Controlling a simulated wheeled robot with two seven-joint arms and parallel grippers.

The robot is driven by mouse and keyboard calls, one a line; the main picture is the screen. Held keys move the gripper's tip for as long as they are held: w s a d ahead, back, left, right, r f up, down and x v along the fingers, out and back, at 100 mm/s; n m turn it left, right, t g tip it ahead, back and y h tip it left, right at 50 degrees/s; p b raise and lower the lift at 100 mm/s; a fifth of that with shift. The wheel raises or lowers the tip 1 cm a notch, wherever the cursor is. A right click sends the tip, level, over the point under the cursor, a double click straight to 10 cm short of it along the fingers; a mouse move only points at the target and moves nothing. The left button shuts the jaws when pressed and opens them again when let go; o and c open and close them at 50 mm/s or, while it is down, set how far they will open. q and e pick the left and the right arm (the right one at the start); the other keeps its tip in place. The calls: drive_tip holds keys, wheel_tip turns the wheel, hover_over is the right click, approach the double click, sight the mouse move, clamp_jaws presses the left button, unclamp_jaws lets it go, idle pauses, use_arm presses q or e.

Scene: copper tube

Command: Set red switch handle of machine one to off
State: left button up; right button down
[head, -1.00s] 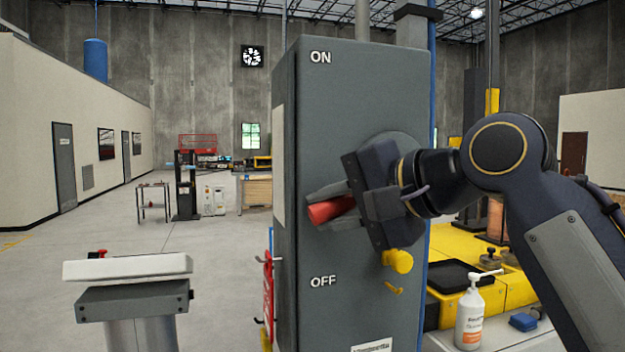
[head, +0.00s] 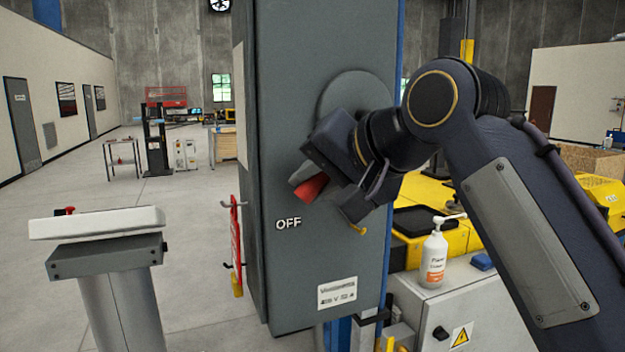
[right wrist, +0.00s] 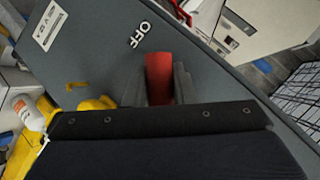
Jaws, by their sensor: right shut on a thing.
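The red switch handle (head: 311,188) sticks out from the front of the tall grey machine cabinet (head: 290,285), just above the white OFF label (head: 288,223). It points down and to the left. My right gripper (head: 316,186) is shut on the handle, its body tilted and hiding the handle's base and part of the round plate (head: 355,92) behind. In the right wrist view, the red handle (right wrist: 159,75) sits between the two grey fingers, with the OFF label (right wrist: 140,34) just beyond its tip. My left gripper is not in view.
A white soap pump bottle (head: 433,260) stands on a grey box right of the cabinet, near yellow machinery (head: 455,238). A grey pedestal with a white top (head: 97,223) stands at the left. Open floor (head: 190,205) lies between pedestal and cabinet.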

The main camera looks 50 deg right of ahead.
drive_tip(key=shift+f, duration=0.15)
drive_tip(key=c, duration=1.2)
unclamp_jaws()
drive_tip(key=shift+d, duration=0.1)
drive_tip(key=shift+s, duration=0.1)
drive_tip(key=v, duration=0.7)
drive_tip(key=shift+s+r, duration=0.25)
